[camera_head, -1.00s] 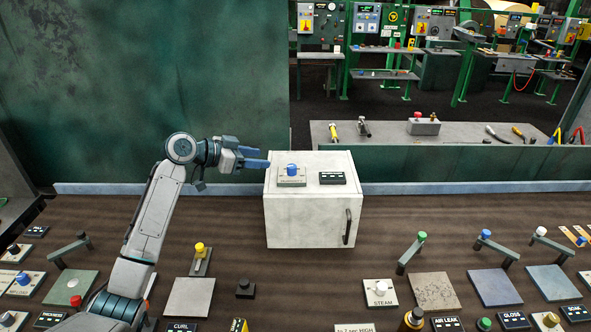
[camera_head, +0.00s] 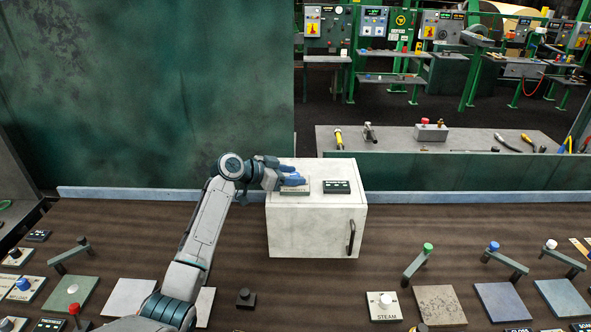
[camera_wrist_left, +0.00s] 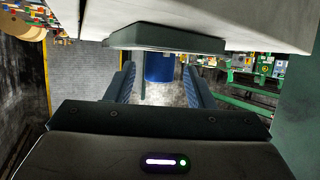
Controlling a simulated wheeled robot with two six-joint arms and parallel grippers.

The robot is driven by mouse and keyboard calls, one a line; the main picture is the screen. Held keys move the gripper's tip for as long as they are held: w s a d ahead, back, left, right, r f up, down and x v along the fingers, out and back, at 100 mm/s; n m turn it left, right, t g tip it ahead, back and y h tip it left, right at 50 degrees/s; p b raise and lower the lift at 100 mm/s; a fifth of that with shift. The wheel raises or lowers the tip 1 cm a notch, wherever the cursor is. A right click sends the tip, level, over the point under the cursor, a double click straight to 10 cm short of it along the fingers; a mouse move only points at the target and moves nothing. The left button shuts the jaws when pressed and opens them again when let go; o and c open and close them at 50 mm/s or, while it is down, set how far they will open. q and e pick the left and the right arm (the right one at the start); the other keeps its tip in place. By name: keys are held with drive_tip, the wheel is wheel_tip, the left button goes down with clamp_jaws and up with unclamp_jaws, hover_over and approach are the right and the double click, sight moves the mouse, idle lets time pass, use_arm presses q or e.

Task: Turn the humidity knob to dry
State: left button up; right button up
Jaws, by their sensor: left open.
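The white cabinet (camera_head: 312,232) stands on the bench with a handled door. On its top, the humidity knob's flat plate (camera_head: 296,192) shows below my left gripper (camera_head: 290,175). In the head view the gripper's blue fingers cover much of the knob. In the left wrist view the blue knob (camera_wrist_left: 159,68) stands between the two fingers of the left gripper (camera_wrist_left: 158,82). The gripper is open, with a visible gap on each side of the knob. The knob's pointer direction cannot be told. My right gripper is not in view.
A dark label plate (camera_head: 337,187) lies on the cabinet top, right of the knob. Several levers, knobs and plates, including the steam knob (camera_head: 384,303), line the bench front. A blue rail (camera_head: 160,194) and green wall (camera_head: 150,90) stand behind.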

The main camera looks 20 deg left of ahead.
use_arm(q)
drive_tip(key=shift+w+d+f, duration=0.2)
drive_tip(key=shift+w+d, duration=0.2)
drive_tip(key=shift+d, duration=0.05)
drive_tip(key=c, duration=0.9)
drive_tip(key=shift+c, duration=0.4)
